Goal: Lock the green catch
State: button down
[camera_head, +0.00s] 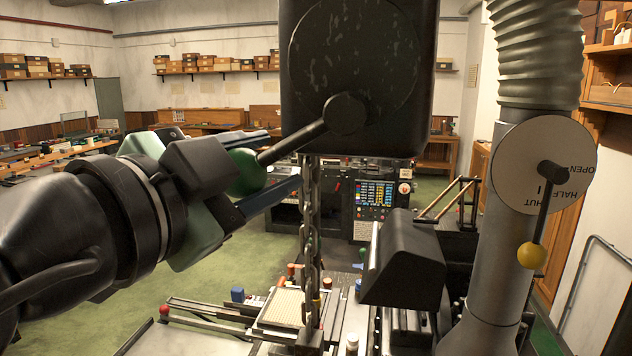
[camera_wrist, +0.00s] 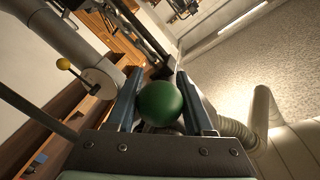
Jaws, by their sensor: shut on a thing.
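The green catch is a green ball knob (camera_head: 245,172) on the end of a dark lever (camera_head: 293,143). The lever slopes up to the right to a pivot on a dark round plate (camera_head: 355,50) on a black housing. My gripper (camera_head: 268,168) reaches in from the left, with its fingers on either side of the knob. In the wrist view the green ball (camera_wrist: 161,103) sits between the two bluish fingers and my gripper (camera_wrist: 163,100) is shut on it. Part of the ball is hidden by the fingers in the head view.
A grey duct (camera_head: 495,240) stands at the right with a round dial (camera_head: 543,165) and a yellow-knobbed lever (camera_head: 531,255). A chain (camera_head: 312,230) hangs below the housing. A machine bed with coloured knobs lies below. Green floor (camera_head: 120,215) is open at the left.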

jog(key=shift+d+r+m, duration=0.35)
jog(key=shift+r+m, duration=0.05)
jog(key=shift+m, duration=0.2)
jog(key=shift+w+a+r+m, duration=0.1)
jog(key=shift+a+r+m, duration=0.4)
jog(key=shift+a, duration=0.2)
jog(key=shift+c, duration=1.6)
grip_release()
jog(key=shift+a, duration=0.1)
jog(key=shift+f, duration=0.1)
